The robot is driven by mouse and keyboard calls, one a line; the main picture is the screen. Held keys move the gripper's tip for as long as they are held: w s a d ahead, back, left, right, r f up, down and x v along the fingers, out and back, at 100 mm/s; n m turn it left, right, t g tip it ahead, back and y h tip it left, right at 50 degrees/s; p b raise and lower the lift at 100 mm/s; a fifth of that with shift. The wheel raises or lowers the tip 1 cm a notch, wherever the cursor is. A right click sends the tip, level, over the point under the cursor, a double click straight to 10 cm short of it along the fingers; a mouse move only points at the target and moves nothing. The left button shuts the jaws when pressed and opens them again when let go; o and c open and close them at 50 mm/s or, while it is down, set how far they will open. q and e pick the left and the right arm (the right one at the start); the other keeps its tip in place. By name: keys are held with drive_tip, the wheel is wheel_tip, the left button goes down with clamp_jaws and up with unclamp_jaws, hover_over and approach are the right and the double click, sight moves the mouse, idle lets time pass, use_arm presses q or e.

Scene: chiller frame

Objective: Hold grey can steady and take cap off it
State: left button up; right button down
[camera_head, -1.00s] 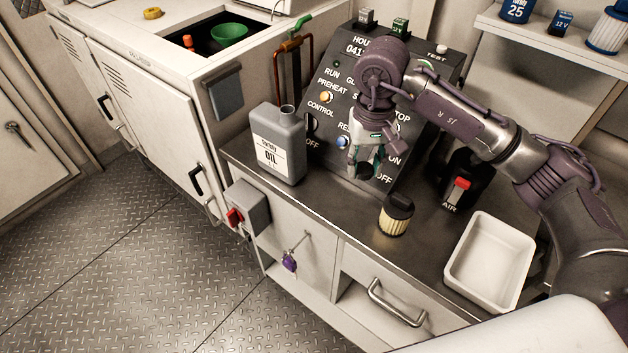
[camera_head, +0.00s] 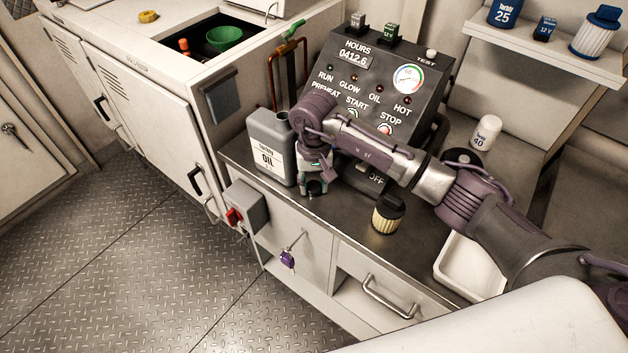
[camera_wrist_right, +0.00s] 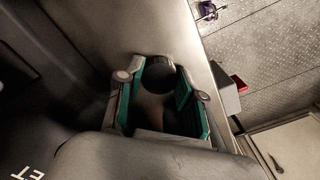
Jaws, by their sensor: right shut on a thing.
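The grey can (camera_head: 267,150), labelled OIL, stands upright on the counter beside the control panel. Its neck (camera_head: 282,117) shows a dark opening with no cap on it. My right gripper (camera_head: 313,192) points down just right of the can, low over the counter; I cannot tell whether it touches the can. In the right wrist view its green-padded fingers (camera_wrist_right: 162,95) are around a dark round thing, which looks like the cap (camera_wrist_right: 158,78), partly hidden by the fingers. My left gripper is not in view.
The control panel (camera_head: 355,80) stands behind my right arm. A yellow and black filter (camera_head: 388,213) stands on the counter (camera_head: 345,205). A white tray (camera_head: 455,262) is partly behind my arm.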

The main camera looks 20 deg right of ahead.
drive_tip(key=shift+f, duration=0.2)
drive_tip(key=c, duration=0.7)
unclamp_jaws()
drive_tip(key=shift+r, duration=0.1)
